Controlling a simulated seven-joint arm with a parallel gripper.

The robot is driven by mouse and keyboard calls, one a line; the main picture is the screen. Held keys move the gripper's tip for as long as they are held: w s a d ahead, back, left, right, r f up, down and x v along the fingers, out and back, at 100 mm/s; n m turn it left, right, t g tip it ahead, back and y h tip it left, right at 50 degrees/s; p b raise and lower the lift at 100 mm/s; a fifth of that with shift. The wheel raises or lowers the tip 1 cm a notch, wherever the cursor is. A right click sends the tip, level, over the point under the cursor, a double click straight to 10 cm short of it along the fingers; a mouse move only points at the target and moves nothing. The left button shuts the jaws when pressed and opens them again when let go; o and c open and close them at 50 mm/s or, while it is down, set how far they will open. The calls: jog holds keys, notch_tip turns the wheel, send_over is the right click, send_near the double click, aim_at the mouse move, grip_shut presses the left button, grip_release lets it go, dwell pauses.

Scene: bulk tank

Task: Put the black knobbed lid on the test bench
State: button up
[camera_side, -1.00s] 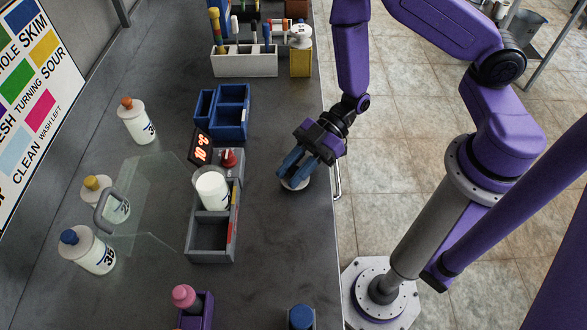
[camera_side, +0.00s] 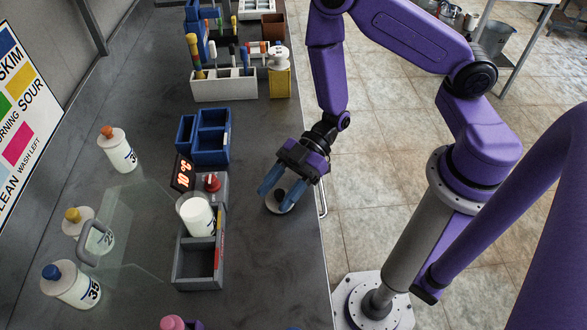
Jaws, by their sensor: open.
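The lid (camera_side: 272,206) looks like a small pale grey disc with a black knob (camera_side: 281,195). It is on the dark bench top (camera_side: 262,262), near its right edge. My gripper (camera_side: 278,196) points down at the lid with its blue fingers apart. The knob shows between the fingers, and the fingers partly cover the disc. I cannot tell whether they touch the lid.
Left of the lid stands a grey holder (camera_side: 198,283) with a white container (camera_side: 196,215), a red knob (camera_side: 211,182) and a lit display (camera_side: 182,173). Blue bins (camera_side: 210,137) and a white rack (camera_side: 223,86) are behind. A clear shield (camera_side: 128,235) stands left.

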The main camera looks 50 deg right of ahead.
jog(key=v, duration=1.1)
jog(key=shift+d, duration=0.3)
jog(key=shift+w+a+f+h, duration=0.15)
jog(key=shift+w+f+h, duration=0.05)
jog(key=shift+w+h, duration=0.45)
jog(key=w+t+h, duration=0.1)
jog(key=h, duration=0.1)
jog(key=w+t+h, duration=0.1)
jog(key=h, duration=0.1)
jog(key=shift+w+r+h, duration=0.25)
jog(key=shift+w+r, duration=0.15)
jog(key=s+d+r+m+g+h, duration=0.1)
jog(key=s+d+r+m+h, duration=0.1)
jog(key=s+r, duration=0.4)
jog(key=s+d+r+m+g+h, duration=0.1)
jog(key=s+d+r+m+h, duration=0.2)
jog(key=s, duration=0.7)
notch_tip(320, 180, up, 3)
jog(key=shift+s+d+r+h, duration=0.25)
jog(key=shift+d+h, duration=0.4)
jog(key=shift+h, duration=0.55)
